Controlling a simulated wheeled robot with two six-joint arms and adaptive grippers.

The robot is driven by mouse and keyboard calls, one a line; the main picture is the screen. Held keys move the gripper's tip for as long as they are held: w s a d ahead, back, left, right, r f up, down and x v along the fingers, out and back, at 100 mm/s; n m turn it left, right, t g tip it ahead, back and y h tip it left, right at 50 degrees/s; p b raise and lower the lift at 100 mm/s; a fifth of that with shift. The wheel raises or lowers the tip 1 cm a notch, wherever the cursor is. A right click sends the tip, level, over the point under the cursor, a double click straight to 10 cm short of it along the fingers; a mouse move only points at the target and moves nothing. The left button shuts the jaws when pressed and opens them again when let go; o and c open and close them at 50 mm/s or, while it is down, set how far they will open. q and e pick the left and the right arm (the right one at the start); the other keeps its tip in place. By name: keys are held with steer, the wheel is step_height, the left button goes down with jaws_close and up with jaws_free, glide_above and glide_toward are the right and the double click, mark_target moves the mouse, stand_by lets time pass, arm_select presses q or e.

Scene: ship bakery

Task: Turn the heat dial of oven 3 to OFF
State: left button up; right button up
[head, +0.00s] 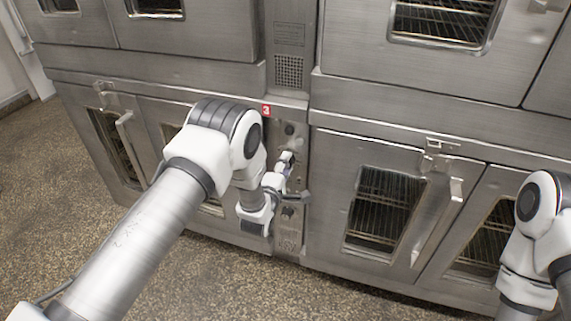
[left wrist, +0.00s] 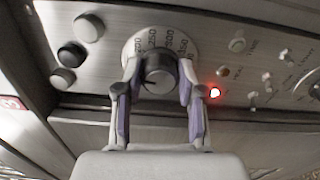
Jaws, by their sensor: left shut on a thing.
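The control panel (head: 291,131) of oven 3 runs upright between the lower oven doors, below a red tag with a 3 (head: 266,111). My left gripper (head: 286,160) is at this panel; its own arm hides part of it. In the left wrist view, the heat dial (left wrist: 160,73) is a dark round knob with a light numbered ring (left wrist: 133,47) behind it. My left gripper (left wrist: 158,70) has one finger on each side of the knob and is shut on it. The dial's pointer and its OFF mark cannot be made out. My right gripper is out of view.
A red lamp (left wrist: 214,92) glows beside the dial. Several round buttons (left wrist: 71,54) and small switches (left wrist: 267,78) sit close by on the panel. A door handle (head: 437,223) stands out to the right. The speckled floor (head: 215,290) in front is clear.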

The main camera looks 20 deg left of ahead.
arm_select(q)
steer(key=shift+n, duration=0.5)
steer(key=o, duration=1.1)
steer(key=shift+o, duration=0.2)
steer(key=s, duration=1.2)
steer(key=shift+a, duration=0.25)
